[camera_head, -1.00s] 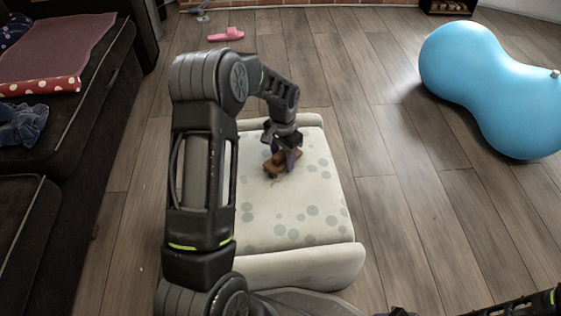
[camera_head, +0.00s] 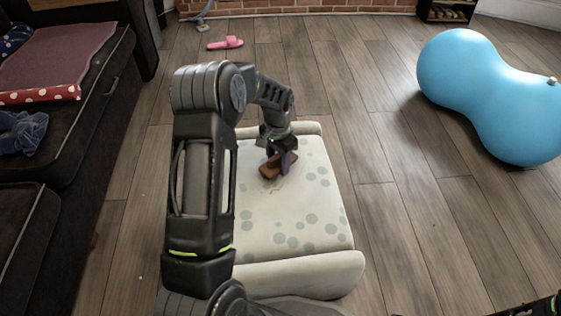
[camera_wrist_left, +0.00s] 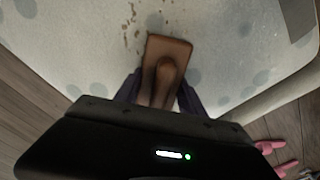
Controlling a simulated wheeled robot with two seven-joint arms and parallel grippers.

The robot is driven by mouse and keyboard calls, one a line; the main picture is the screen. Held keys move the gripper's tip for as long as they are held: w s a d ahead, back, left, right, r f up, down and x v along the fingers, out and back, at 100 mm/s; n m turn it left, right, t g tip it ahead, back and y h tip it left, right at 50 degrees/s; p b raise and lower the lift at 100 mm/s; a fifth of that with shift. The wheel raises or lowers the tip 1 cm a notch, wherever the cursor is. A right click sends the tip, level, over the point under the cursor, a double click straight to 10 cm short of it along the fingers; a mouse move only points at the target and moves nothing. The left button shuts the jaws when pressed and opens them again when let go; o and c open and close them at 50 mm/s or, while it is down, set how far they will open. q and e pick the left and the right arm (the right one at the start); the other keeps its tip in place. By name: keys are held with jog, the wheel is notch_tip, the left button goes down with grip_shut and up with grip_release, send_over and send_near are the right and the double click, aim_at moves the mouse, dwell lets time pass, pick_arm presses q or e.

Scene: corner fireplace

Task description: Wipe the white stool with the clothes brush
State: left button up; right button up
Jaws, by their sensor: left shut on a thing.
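The white stool (camera_head: 290,222), with grey dots and a padded roll at its near and far ends, stands on the wooden floor in front of me. My left gripper (camera_head: 279,163) is over the far part of its seat, shut on the brown clothes brush (camera_head: 269,170). In the left wrist view the brush (camera_wrist_left: 176,48) sits between the fingers, held by its raised handle, low over the seat or touching it; I cannot tell which. Brown specks (camera_wrist_left: 130,22) lie on the seat (camera_wrist_left: 70,45) beside the brush. My right gripper does not show; only part of that arm is at the bottom right corner.
A blue peanut-shaped ball (camera_head: 490,95) stands on the floor at the right. A dark sofa (camera_head: 75,135) with a red dotted cloth (camera_head: 45,95) lines the left side. The floor right of the stool is clear.

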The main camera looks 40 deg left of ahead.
aim_at(273, 171)
pick_arm(q)
jog(key=shift+s+a+f, duration=0.1)
jog(key=shift+s, duration=0.05)
jog(key=shift+s+d+p, duration=0.2)
jog(key=shift+s+p, duration=0.2)
jog(key=shift+s, duration=0.35)
jog(key=shift+s+d+p, duration=0.15)
jog(key=shift+s+d, duration=0.05)
jog(key=shift+s, duration=0.35)
jog(key=shift+s+d+p, duration=0.15)
jog(key=shift+s, duration=0.35)
jog(key=shift+s+d+r+p, duration=0.2)
jog(key=shift+s+p, duration=0.1)
jog(key=shift+s, duration=0.3)
jog(key=shift+s+d+r+p, duration=0.15)
jog(key=shift+s+p, duration=0.1)
jog(key=shift+s, duration=0.35)
jog(key=shift+s+d+f, duration=0.1)
jog(key=shift+s+f, duration=0.05)
jog(key=shift+s, duration=0.3)
jog(key=shift+s, duration=0.15)
jog(key=shift+s+d+p, duration=0.3)
jog(key=shift+s+p, duration=0.1)
jog(key=shift+s, duration=0.55)
jog(key=shift+s+d+f, duration=0.15)
jog(key=shift+s+d, duration=0.05)
jog(key=shift+s, duration=0.5)
